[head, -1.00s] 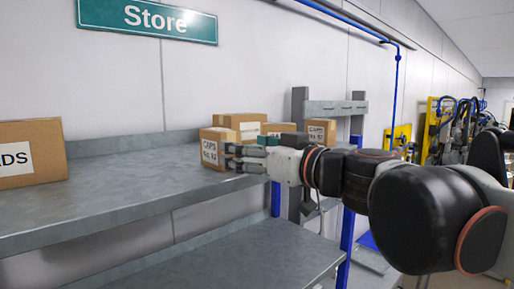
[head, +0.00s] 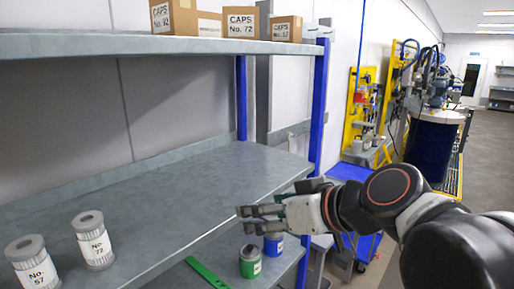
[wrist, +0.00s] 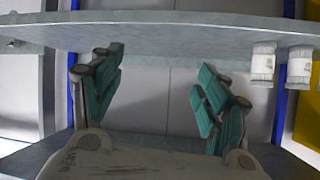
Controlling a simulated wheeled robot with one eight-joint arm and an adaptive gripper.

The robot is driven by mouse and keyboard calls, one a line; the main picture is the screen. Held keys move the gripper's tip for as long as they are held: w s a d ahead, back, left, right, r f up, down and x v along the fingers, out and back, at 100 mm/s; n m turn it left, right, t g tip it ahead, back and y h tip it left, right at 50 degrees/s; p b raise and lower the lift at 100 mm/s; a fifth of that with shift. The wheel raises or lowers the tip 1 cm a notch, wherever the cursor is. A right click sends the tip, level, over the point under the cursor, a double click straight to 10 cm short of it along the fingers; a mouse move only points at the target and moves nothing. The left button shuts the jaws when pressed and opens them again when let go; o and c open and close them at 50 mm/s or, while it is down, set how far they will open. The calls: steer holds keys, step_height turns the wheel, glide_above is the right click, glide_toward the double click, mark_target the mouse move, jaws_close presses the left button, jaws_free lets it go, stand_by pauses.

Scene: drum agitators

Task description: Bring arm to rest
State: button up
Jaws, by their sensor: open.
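My gripper (head: 258,218) is open and empty in the head view. It reaches leftward in front of the edge of the middle shelf (head: 190,190). In the wrist view the teal-padded fingers (wrist: 155,95) stand wide apart with nothing between them. My arm runs from the lower right of the head view to the gripper.
Boxes marked CAPS (head: 241,22) sit on the top shelf (head: 150,43). Two white numbered cylinders (head: 92,240) stand on the middle shelf. A green can (head: 250,262) and a blue can (head: 273,245) stand lower down. A dark blue drum (head: 432,145) stands back right, with open floor beyond.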

steer(key=s+d+f+m+h+b, duration=0.2)
steer(key=d+f+b, duration=0.3)
steer(key=f, duration=0.6)
steer(key=s+d+f+m+g+h+b, duration=0.1)
steer(key=d+f+b, duration=0.5)
steer(key=f, duration=0.6)
steer(key=s+d+f+m+h+b, duration=0.3)
steer(key=s+d+f+h+b, duration=0.2)
steer(key=f, duration=0.6)
steer(key=shift+s+d+f+m+g, duration=0.3)
steer(key=shift+s+d+f+g, duration=0.1)
steer(key=shift+d, duration=0.65)
